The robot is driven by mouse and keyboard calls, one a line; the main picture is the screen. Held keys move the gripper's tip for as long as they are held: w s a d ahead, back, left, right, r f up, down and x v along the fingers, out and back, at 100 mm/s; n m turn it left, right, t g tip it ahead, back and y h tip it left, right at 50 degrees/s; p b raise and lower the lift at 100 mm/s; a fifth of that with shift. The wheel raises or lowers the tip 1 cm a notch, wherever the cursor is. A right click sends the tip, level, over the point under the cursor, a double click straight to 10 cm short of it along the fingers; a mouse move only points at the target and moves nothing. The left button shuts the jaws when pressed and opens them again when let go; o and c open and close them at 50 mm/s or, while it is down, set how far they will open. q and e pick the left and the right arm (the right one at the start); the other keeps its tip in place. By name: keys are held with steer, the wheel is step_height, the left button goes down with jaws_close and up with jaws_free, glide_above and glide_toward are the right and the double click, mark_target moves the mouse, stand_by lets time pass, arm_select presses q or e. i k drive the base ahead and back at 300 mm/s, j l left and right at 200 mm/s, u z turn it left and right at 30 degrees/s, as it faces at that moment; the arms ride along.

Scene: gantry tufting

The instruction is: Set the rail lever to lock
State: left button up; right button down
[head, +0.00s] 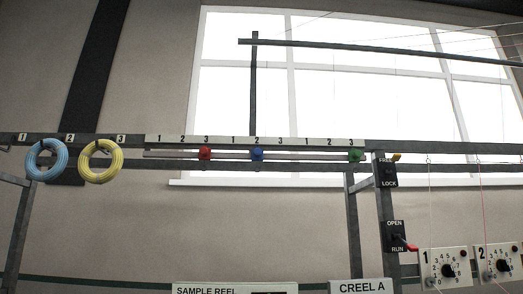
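The rail lever (396,157) has a yellow handle and sits on a black plate (386,172) marked FREE at the top and LOCK at the bottom. The plate is on the upright post right of the middle in the head view. The yellow handle points up and to the right, level with the FREE mark. Neither of my grippers shows in the head view.
Below is an OPEN/RUN plate (396,236) with a red-tipped lever (411,247). Numbered dial panels (444,268) stand lower right. Blue (46,160) and yellow (100,161) coils hang at left. Red (205,154), blue (257,154) and green (355,155) sliders sit on the rail.

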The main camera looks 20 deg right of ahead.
mark_target(397, 157)
steer(key=z, duration=1.35)
